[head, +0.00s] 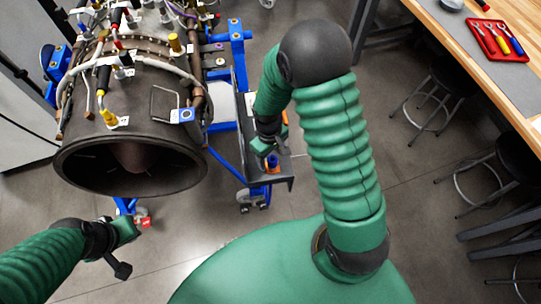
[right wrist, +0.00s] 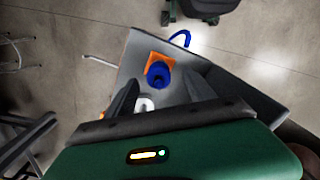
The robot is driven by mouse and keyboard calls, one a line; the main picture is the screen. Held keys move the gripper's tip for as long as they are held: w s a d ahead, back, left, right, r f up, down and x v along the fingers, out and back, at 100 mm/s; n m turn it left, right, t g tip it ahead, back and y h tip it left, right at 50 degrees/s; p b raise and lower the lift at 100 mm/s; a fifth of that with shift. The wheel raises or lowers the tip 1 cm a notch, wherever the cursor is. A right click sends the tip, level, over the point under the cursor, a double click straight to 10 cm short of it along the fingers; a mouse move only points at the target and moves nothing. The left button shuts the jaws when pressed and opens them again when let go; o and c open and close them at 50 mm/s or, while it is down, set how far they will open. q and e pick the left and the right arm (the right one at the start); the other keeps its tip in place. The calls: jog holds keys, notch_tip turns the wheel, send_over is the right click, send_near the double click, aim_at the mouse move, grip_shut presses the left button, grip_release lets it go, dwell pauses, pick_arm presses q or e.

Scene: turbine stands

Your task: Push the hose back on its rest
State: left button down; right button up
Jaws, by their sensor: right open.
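The turbine (head: 130,130) stands at the left in the head view, with several pale hoses and pipes (head: 150,73) along its top. I cannot tell which of them is the task's hose, or which part is its rest. My right gripper (head: 268,147) is over a grey shelf (head: 283,181) beside the turbine stand. In the right wrist view its two dark fingers (right wrist: 160,92) are apart, with a blue round part on an orange square (right wrist: 158,72) just beyond them. A pale curved piece (right wrist: 145,104) shows between the fingers, partly hidden. My left gripper (head: 122,262) is low, in front of the turbine; its jaws are unclear.
The blue stand frame (head: 236,45) rises behind the shelf. A thin white rod (right wrist: 97,59) sticks out past the shelf's edge. A wooden workbench (head: 480,60) with a red tool tray (head: 497,40) and stools (head: 435,97) stand at the right. The floor between is clear.

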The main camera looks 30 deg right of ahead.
aim_at(271, 157)
notch_tip(271, 157, up, 3)
jog(key=shift+r+p, duration=0.15)
jog(key=shift+p, duration=0.95)
notch_tip(271, 157, up, 2)
jog(key=shift+w+r+p, duration=0.1)
jog(key=shift+r+p, duration=0.1)
jog(key=shift+p, duration=0.85)
jog(key=shift+f, duration=0.1)
